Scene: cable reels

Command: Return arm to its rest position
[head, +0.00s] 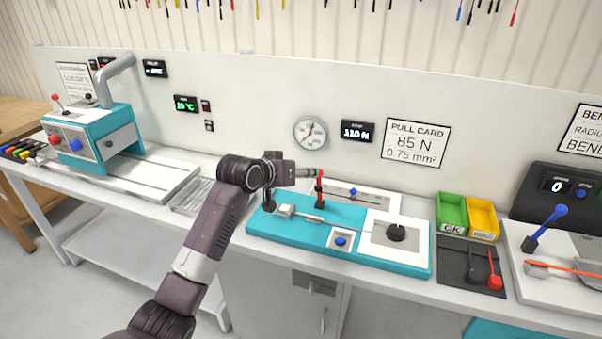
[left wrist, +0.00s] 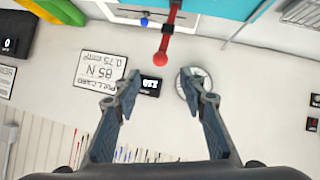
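My left arm (head: 208,235) rises from the bottom of the head view and reaches over the teal bench device. Its gripper (head: 306,172) is beside the red lever (head: 320,188) on that device. In the left wrist view the gripper (left wrist: 162,92) has its two fingers wide apart with nothing between them. The red ball knob (left wrist: 160,58) of the lever shows just beyond the fingertips, apart from them in the picture. The lever looks upright in the head view. My right gripper is in neither view.
The teal device (head: 340,252) carries a white plate and a black knob. Green (head: 452,212) and yellow (head: 483,219) bins stand to its right, and a blue-levered device further right. A teal machine (head: 100,135) stands left. The wall with gauge (head: 310,133) is behind.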

